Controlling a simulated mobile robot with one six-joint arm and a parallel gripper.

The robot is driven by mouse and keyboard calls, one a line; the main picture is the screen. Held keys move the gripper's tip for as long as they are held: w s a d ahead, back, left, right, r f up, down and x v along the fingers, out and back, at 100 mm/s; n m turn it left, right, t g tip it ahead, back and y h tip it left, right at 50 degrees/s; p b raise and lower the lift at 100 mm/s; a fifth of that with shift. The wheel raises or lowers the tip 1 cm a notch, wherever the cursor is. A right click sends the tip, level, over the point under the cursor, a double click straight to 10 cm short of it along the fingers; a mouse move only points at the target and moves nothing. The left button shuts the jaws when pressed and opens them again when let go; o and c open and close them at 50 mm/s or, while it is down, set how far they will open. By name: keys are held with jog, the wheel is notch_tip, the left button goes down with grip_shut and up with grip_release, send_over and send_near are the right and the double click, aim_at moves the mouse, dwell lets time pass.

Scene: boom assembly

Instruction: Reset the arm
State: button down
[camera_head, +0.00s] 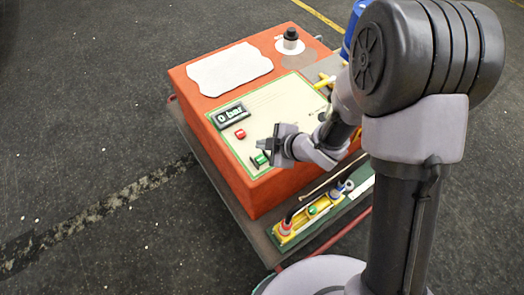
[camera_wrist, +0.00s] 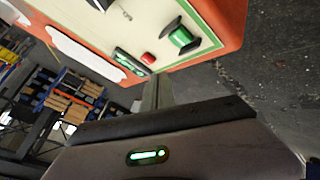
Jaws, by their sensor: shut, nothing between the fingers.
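My arm reaches from the right over an orange box (camera_head: 250,190) in the head view. My gripper (camera_head: 264,144) is shut and empty, above the cream panel on the box's top, close to a green button (camera_head: 260,160). I cannot tell whether it touches the button. In the wrist view my gripper (camera_wrist: 158,88) points at the panel edge, with the green button (camera_wrist: 182,38) and a red button (camera_wrist: 148,58) beyond it. The red button (camera_head: 240,134) and a display reading "0 bar" (camera_head: 231,116) lie left of the gripper in the head view.
A black knob (camera_head: 290,38) stands at the box's back, and a yellow handle (camera_head: 325,81) sits near my arm. A yellow and green unit with fittings (camera_head: 312,212) lies along the front of the platform. Dark floor (camera_head: 80,120) is clear to the left. Shelves with boxes (camera_wrist: 65,100) stand in the background.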

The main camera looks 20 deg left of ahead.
jog(key=w+d+r+m+t+h, duration=0.3)
jog(key=w+d+r+m, duration=0.2)
jog(key=d+r, duration=0.2)
jog(key=s+d+r+m+h, duration=0.4)
jog(key=d+r+m, duration=0.5)
jog(key=d+r, duration=0.4)
jog(key=s+d+r+m, duration=0.1)
jog(key=s+r+m, duration=0.1)
jog(key=s+m, duration=0.3)
jog(key=s+r+m+g+y, duration=0.1)
jog(key=s+m, duration=0.5)
jog(key=s, duration=0.7)
jog(key=shift+d+r+m+g, duration=0.3)
jog(key=shift+d+r, duration=0.05)
jog(key=shift+r, duration=0.45)
